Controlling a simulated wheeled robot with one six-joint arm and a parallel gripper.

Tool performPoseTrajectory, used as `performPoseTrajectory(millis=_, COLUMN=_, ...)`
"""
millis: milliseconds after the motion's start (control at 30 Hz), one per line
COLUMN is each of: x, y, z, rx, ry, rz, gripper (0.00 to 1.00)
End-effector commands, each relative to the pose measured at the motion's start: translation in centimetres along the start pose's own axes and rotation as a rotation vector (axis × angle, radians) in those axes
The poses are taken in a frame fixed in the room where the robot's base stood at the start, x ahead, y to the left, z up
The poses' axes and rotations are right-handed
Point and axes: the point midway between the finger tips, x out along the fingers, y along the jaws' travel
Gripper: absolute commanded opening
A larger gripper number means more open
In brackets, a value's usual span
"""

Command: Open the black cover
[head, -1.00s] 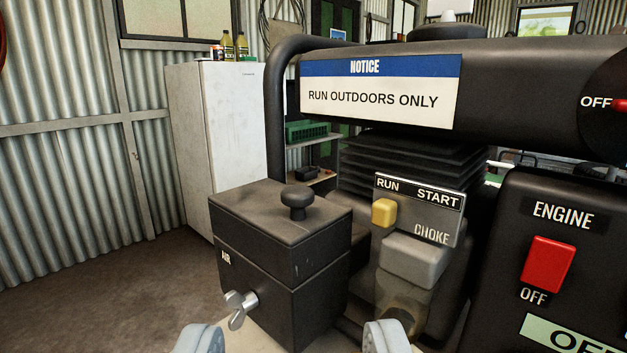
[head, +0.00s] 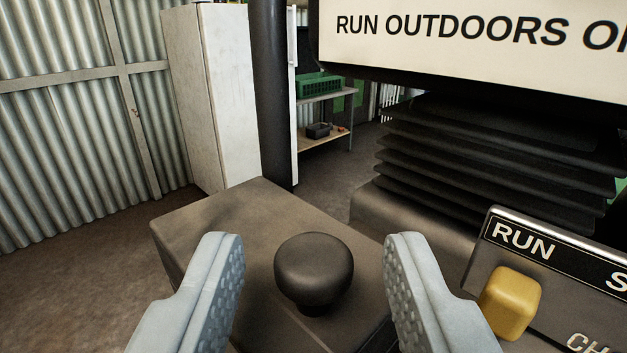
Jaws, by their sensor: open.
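The black cover (head: 210,215) is the top of a dark box on the engine's left side. A round black knob (head: 314,268) stands up from its top. The cover appears closed. My gripper (head: 314,270) is open, with one pale grey finger on each side of the knob and a gap to it on both sides. I cannot tell how far the fingertips are above the cover. The box's front face and its wing nut are out of view now.
The choke panel with its yellow lever (head: 510,302) is close to the right finger. Black cooling fins (head: 490,160) and a white notice plate (head: 470,40) stand behind and above. A black frame tube (head: 270,100) rises behind the box. A white cabinet (head: 205,90) stands farther back.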

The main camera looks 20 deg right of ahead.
Motion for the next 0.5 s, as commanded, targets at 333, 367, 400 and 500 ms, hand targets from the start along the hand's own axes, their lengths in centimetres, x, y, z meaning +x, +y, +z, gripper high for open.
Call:
performPoseTrajectory(millis=333, x=2.5, y=0.0, z=0.0, rx=0.000, ry=0.000, rz=0.000, gripper=0.41)
performPoseTrajectory(millis=367, x=2.5, y=0.0, z=0.0, rx=0.000, ry=0.000, rz=0.000, gripper=0.41)
performPoseTrajectory(millis=400, x=2.6, y=0.0, z=0.0, rx=0.000, ry=0.000, rz=0.000, gripper=0.41)
performPoseTrajectory(millis=500, x=2.6, y=0.0, z=0.0, rx=0.000, ry=0.000, rz=0.000, gripper=0.41)
